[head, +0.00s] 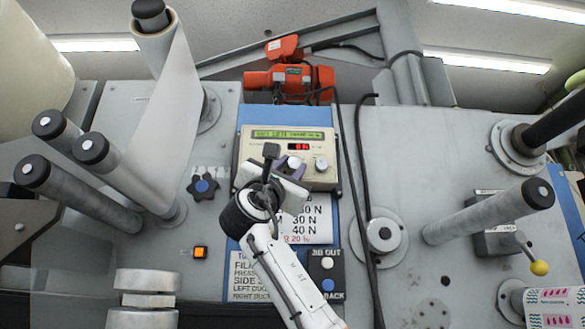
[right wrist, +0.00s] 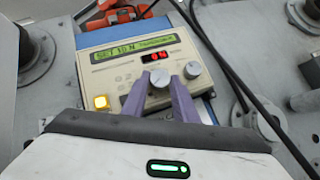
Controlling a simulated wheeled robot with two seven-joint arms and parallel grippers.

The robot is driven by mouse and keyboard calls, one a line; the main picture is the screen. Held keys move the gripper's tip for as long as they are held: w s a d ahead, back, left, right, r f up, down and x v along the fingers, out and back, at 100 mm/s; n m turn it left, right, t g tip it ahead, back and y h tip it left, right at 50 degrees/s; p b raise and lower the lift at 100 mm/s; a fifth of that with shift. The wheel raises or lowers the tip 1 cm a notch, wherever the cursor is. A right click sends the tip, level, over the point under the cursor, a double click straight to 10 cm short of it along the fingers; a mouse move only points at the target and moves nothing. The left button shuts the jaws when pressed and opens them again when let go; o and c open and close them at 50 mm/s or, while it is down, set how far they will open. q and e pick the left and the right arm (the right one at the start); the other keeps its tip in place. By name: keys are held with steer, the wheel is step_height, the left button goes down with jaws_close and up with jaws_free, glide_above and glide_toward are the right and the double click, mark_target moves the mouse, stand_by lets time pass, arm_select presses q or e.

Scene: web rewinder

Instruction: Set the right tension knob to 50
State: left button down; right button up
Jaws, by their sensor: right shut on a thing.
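The tension control box (head: 250,165) is a beige panel with a green text display (head: 287,134), a small red readout (head: 298,147) and two round grey knobs. My right gripper (head: 290,168) reaches it from below. In the right wrist view its purple fingers (right wrist: 160,92) are shut on the left one of the two knobs (right wrist: 159,76). The other, right-hand knob (head: 321,162) is free beside it and also shows in the right wrist view (right wrist: 193,70). The green display seems to begin with "SET"; its figures are too small to read surely. My left gripper is not in view.
A placard with N values (head: 305,220) lies below the box, partly behind my arm. A black cable (head: 360,150) runs down the right side. Rollers (head: 75,200) stand at the left.

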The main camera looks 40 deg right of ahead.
steer(key=shift+m+g, duration=0.9)
steer(key=shift+m, duration=0.1)
steer(key=o, duration=1.1)
steer(key=shift+c, duration=0.2)
steer(key=b+v, duration=0.5)
steer(key=v, duration=0.5)
steer(key=shift+a+f, duration=0.1)
steer(key=shift+f, duration=0.05)
